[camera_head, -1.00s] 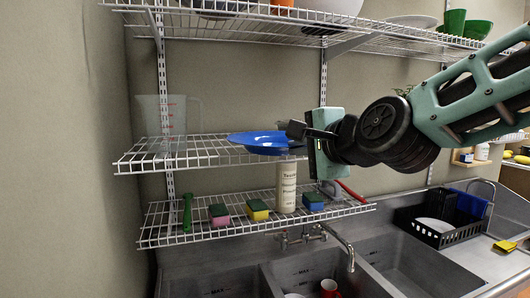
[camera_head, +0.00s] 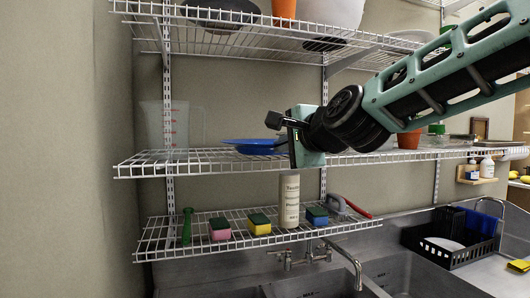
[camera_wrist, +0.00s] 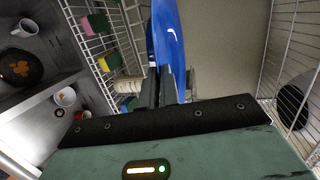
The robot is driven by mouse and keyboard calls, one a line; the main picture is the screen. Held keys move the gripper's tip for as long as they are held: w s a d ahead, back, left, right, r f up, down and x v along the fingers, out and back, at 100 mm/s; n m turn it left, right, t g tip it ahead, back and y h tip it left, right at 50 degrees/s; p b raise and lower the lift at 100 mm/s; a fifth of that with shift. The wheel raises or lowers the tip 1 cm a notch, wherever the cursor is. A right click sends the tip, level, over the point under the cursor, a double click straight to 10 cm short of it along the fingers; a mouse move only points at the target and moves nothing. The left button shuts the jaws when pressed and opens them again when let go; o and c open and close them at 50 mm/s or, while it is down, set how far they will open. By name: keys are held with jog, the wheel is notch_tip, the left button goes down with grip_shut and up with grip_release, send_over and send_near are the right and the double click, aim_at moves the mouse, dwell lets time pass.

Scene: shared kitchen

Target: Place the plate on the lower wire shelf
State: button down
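The blue plate (camera_head: 254,146) appears nearly level at the middle wire shelf (camera_head: 225,163); I cannot tell whether it touches the wires. My gripper (camera_head: 279,131) is at the plate's right side, with its fingers pointing left. In the wrist view the plate (camera_wrist: 170,40) shows edge-on and its rim runs between the dark fingers (camera_wrist: 166,88), which are closed on it. My gripper hides the plate's right end in the head view. The lowest wire shelf (camera_head: 160,240) is below, holding several items.
A clear measuring jug (camera_head: 165,125) stands left on the middle shelf. Below are a green-handled brush (camera_head: 187,226), sponges (camera_head: 220,229) and a white bottle (camera_head: 289,202). The top wire shelf (camera_head: 200,28) is overhead. The sink (camera_head: 320,285) and a black dish rack (camera_head: 450,240) lie below right.

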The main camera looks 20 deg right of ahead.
aim_at(272, 153)
jog(key=w, duration=0.5)
jog(key=shift+a+r, duration=0.15)
jog(key=shift+a, duration=0.25)
jog(key=w, duration=0.4)
jog(key=shift+a+p, duration=0.3)
jog(key=shift+s+f, duration=0.15)
jog(key=shift+f, duration=0.5)
jog(key=shift+s+f, duration=0.1)
jog(key=c, duration=1.9)
grip_release()
jog(key=shift+f, duration=0.1)
jog(key=shift+s, duration=0.1)
jog(key=v, duration=1.2)
